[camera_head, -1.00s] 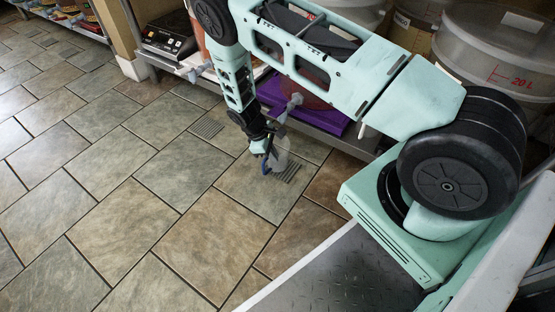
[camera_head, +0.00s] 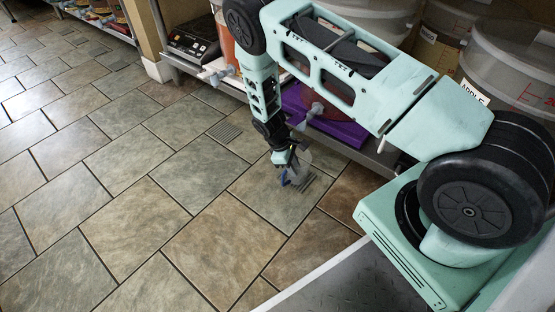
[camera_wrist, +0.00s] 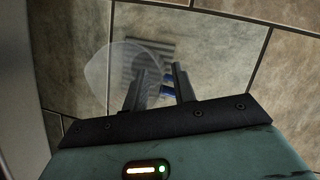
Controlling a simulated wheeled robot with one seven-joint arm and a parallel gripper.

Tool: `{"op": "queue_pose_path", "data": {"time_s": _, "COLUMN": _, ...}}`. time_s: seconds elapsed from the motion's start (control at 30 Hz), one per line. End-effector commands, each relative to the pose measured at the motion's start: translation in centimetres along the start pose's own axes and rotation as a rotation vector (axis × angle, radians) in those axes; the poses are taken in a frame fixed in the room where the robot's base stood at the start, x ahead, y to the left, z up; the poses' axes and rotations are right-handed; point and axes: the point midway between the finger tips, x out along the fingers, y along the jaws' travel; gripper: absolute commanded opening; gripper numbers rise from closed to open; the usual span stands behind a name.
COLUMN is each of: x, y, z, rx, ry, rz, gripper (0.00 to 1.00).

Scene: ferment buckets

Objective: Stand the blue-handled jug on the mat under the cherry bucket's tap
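The clear jug (camera_head: 303,158) with the blue handle (camera_head: 285,180) is low near the floor in the head view. In the wrist view the jug (camera_wrist: 105,75) is left of my fingers, and its blue handle (camera_wrist: 167,92) shows between them. My gripper (camera_wrist: 160,72) points down at the handle; a gap shows between the fingers, but their grip is unclear. It also shows in the head view (camera_head: 285,163). A grey ribbed mat (camera_head: 318,185) lies behind and beside the jug. Whether the jug touches the mat is unclear. A tap (camera_head: 314,111) is above, at the shelf edge.
A purple piece (camera_head: 342,133) lies on the low shelf behind my gripper. Another ribbed mat (camera_head: 225,131) lies farther left. Large clear buckets (camera_head: 505,65) stand at the upper right. A dark device (camera_head: 195,42) is on the left shelf. The tiled floor at left is clear.

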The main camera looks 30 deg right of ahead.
Motion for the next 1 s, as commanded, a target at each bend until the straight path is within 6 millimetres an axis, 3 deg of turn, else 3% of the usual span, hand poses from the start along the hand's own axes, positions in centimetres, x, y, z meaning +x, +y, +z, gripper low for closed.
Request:
{"op": "queue_pose_path", "data": {"time_s": 0.27, "x": -5.4, "y": 0.1, "z": 0.3, "rx": 0.0, "ry": 0.002, "rz": 0.001, "gripper": 0.27}}
{"op": "queue_pose_path", "data": {"time_s": 0.5, "x": -6.6, "y": -0.8, "z": -5.4, "rx": -0.003, "ry": 0.005, "rz": 0.003, "gripper": 0.27}}
{"op": "queue_pose_path", "data": {"time_s": 0.7, "x": -8.1, "y": -1.4, "z": -8.9, "rx": -0.001, "ry": 0.004, "rz": 0.002, "gripper": 0.27}}
{"op": "queue_pose_path", "data": {"time_s": 1.0, "x": -10.1, "y": -2.0, "z": -11.0, "rx": 0.004, "ry": 0.012, "rz": -0.005, "gripper": 0.27}}
